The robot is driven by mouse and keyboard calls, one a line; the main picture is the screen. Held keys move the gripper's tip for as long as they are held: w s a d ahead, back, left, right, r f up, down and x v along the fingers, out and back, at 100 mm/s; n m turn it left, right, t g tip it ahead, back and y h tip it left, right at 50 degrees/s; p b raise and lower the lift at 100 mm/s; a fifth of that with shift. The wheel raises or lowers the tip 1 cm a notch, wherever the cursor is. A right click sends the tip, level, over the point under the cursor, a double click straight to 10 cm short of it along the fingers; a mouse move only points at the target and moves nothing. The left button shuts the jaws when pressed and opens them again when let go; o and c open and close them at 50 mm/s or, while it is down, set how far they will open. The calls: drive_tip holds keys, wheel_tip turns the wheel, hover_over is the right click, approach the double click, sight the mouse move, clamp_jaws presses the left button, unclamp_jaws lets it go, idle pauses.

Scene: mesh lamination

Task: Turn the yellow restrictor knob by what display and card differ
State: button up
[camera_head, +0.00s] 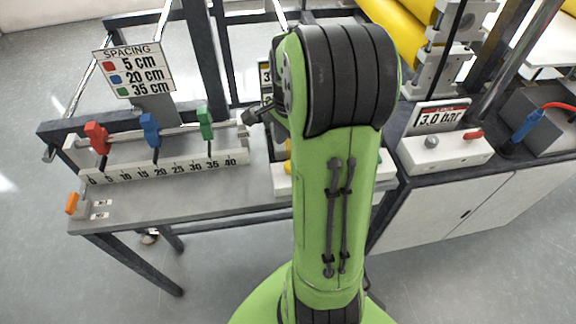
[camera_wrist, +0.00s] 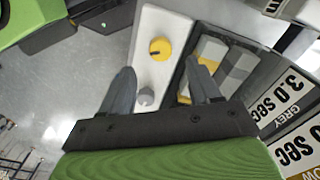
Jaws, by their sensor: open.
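In the wrist view the yellow restrictor knob (camera_wrist: 160,48) sits on a white box (camera_wrist: 172,22), with a grey knob (camera_wrist: 146,97) nearer me. My gripper (camera_wrist: 160,67) is open, its two fingers apart over the box; the yellow knob lies between and just beyond the fingertips, and nothing is held. Contact cannot be told. A sign reading 3.0 SEC GREY (camera_wrist: 285,98) stands at the right; a second sign below it (camera_wrist: 297,150) is cut off. In the head view my arm hides the gripper and most of the white box (camera_head: 282,181); a sign behind the arm (camera_head: 265,75) is mostly hidden.
At the left, red, blue and green clamps stand above a ruler (camera_head: 165,171) under a spacing card (camera_head: 134,70). In the wrist view, a frame with grey and yellow pads (camera_wrist: 213,56) adjoins the right finger.

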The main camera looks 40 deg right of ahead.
sight(289, 165)
wheel_tip(289, 165, down, 8)
drive_tip(key=shift+r+b, duration=0.2)
drive_tip(key=shift+b, duration=0.7)
drive_tip(key=shift+c, duration=0.2)
drive_tip(key=c, duration=1)
drive_tip(key=shift+n, duration=0.3)
